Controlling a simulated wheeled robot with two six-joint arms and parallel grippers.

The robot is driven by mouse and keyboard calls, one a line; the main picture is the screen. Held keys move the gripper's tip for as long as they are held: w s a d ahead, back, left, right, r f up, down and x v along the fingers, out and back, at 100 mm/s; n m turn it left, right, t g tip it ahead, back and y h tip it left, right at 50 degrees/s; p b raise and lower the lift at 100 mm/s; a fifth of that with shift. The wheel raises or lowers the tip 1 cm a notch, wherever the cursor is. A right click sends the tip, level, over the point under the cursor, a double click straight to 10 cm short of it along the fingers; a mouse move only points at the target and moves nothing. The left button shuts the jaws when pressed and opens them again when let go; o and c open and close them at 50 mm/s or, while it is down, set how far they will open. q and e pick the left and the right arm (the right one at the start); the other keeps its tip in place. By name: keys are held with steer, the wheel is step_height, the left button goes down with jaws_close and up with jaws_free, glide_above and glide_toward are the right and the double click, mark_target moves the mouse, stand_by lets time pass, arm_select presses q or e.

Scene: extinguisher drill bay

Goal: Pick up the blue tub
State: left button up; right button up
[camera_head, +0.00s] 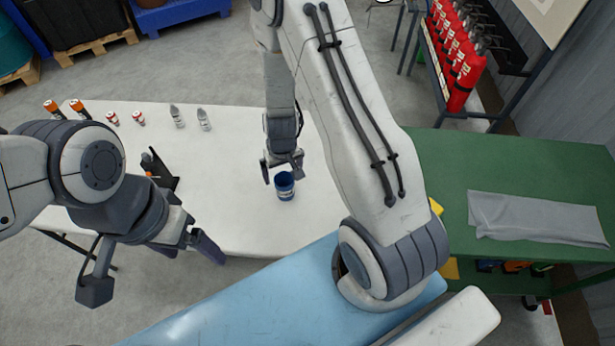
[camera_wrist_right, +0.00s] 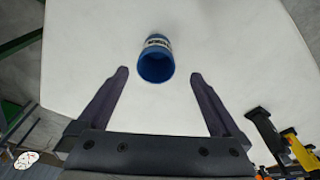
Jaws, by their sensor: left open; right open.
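The blue tub (camera_head: 285,187) stands on the white table (camera_head: 240,235), open at the top, with a pale label on its side. It also shows in the right wrist view (camera_wrist_right: 156,63), just beyond the fingertips and roughly between their lines. My right gripper (camera_head: 282,175) is open right at the tub, with its fingers apart; in the wrist view the gripper (camera_wrist_right: 158,75) holds nothing. My left gripper (camera_head: 205,243) is over the table's front left part, away from the tub and empty. The left fingers are partly hidden by its own body.
Two grey-capped bottles (camera_head: 190,118) and several small red and orange-topped containers (camera_head: 80,109) stand along the table's back left. A black holder (camera_head: 160,172) is near my left arm. A green bench (camera_head: 520,170) with a grey cloth (camera_head: 535,218) stands right. Red extinguishers (camera_head: 465,80) are at upper right.

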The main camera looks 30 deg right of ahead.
steer(key=b, duration=0.4)
glide_toward(284, 185)
steer(key=shift+s+a+f, duration=0.1)
steer(key=shift+s+f, duration=0.6)
steer(key=shift+f, duration=0.35)
steer(key=shift+w+a+f, duration=0.1)
steer(key=shift+w+f, duration=0.1)
steer(key=shift+f, duration=0.65)
steer(key=shift+w+f, duration=0.2)
steer(key=shift+f, duration=0.65)
steer(key=shift+w+f, duration=0.2)
steer(key=shift+f, duration=0.65)
steer(key=c, duration=1.5)
steer(key=shift+r, duration=0.15)
